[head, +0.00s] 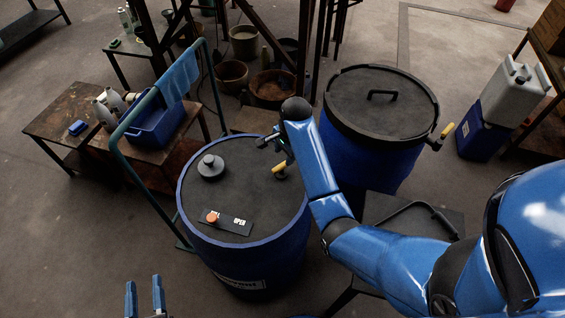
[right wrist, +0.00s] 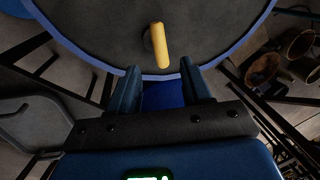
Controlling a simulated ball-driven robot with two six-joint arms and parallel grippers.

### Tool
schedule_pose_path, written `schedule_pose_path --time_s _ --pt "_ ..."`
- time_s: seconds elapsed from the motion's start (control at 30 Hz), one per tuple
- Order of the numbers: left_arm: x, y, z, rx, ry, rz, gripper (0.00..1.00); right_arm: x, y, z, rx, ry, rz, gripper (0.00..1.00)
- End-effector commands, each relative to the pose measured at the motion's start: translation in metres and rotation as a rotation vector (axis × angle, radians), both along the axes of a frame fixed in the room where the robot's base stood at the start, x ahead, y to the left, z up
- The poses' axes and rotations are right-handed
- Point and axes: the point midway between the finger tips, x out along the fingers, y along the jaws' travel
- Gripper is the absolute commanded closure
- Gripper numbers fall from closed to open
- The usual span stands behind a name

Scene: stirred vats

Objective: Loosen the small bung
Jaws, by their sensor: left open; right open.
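The near vat (head: 245,185) is a blue drum with a dark top and blue rim. A grey stepped plug with a knob, perhaps the small bung (head: 210,168), sits upright on the left of its top. A yellow handle (head: 279,170) stands on the right of the top; it also shows in the right wrist view (right wrist: 160,45). My right gripper (head: 272,143) is open above the rim near the yellow handle. In the right wrist view its fingers (right wrist: 160,72) are apart, with the handle beyond their tips. My left gripper (head: 145,296) is open and empty at the bottom left, away from the vat.
A black plate marked OPEN (head: 235,222) with an orange knob (head: 212,216) lies on the near vat's top. A second lidded vat (head: 375,105) stands behind. A teal rail (head: 150,180) runs left of the near vat, beside a bench with a blue tub (head: 157,125).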

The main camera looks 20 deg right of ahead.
Motion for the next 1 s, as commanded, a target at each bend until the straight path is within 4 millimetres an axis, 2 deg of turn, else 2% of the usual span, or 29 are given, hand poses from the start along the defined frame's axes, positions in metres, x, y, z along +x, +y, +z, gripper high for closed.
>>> schedule_pose_path --time_s 0.2,0.43,0.6,0.9,1.0 --pt "0.0 0.0 0.003 0.0 -0.001 0.0 0.53 0.006 0.003 -0.036 0.0 0.004 0.002 0.52" --pt "0.0 0.0 0.004 0.0 -0.001 0.0 0.53 0.011 0.005 -0.062 0.0 0.003 0.002 0.52" --pt "0.0 0.0 0.004 0.0 -0.001 0.0 0.53 0.013 0.005 -0.07 0.0 0.001 0.002 0.52" --pt "0.0 0.0 0.004 0.0 -0.001 0.0 0.53 0.013 0.005 -0.071 0.001 0.0 0.002 0.52" --pt "0.0 0.0 0.004 0.0 -0.001 0.0 0.53 0.013 0.005 -0.071 0.001 0.0 0.002 0.67"
